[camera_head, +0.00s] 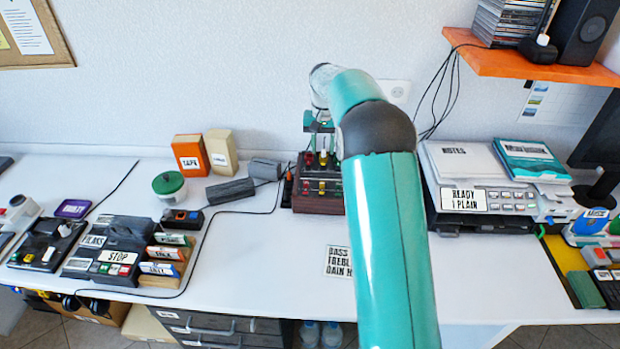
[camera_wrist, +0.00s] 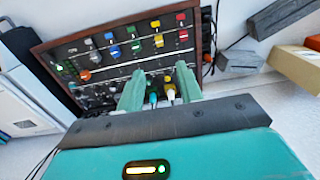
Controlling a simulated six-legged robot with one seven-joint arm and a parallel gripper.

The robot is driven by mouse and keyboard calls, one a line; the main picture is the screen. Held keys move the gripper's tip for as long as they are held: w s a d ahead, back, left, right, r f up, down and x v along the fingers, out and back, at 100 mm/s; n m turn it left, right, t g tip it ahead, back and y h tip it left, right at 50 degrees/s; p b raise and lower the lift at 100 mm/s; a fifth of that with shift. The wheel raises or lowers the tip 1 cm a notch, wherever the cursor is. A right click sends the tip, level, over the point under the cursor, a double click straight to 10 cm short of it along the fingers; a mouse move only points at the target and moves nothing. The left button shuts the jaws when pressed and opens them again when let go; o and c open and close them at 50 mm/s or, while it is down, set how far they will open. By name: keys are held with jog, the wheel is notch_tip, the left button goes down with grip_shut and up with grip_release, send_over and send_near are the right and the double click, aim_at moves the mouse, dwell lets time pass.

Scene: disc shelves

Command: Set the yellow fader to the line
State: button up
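The mixer panel (camera_wrist: 100,62) is dark with a brown wooden frame and rows of coloured caps and knobs. Two yellow caps, an upper one (camera_wrist: 155,23) and a lower one (camera_wrist: 159,41), stand between green and red ones; I cannot tell which is the fader. Pale lines run across the panel, too small to read. My gripper (camera_wrist: 160,88) is open, its green fingers apart at the panel's near edge, below the yellow caps. Cable plugs show between the fingers, not visibly gripped. In the head view the mixer (camera_head: 318,205) is partly hidden by my arm.
Grey blocks (camera_head: 230,190) and orange and cream boxes (camera_head: 190,155) stand left of the mixer. A printer-like machine (camera_head: 480,198) stands to the right. A label card (camera_head: 338,262) lies in front. An orange shelf (camera_head: 530,66) hangs at upper right.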

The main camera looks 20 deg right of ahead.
aim_at(322, 183)
notch_tip(322, 183, down, 14)
jog(key=shift+d+f, duration=0.1)
dwell(0.5)
jog(key=shift+c, duration=0.3)
grip_shut()
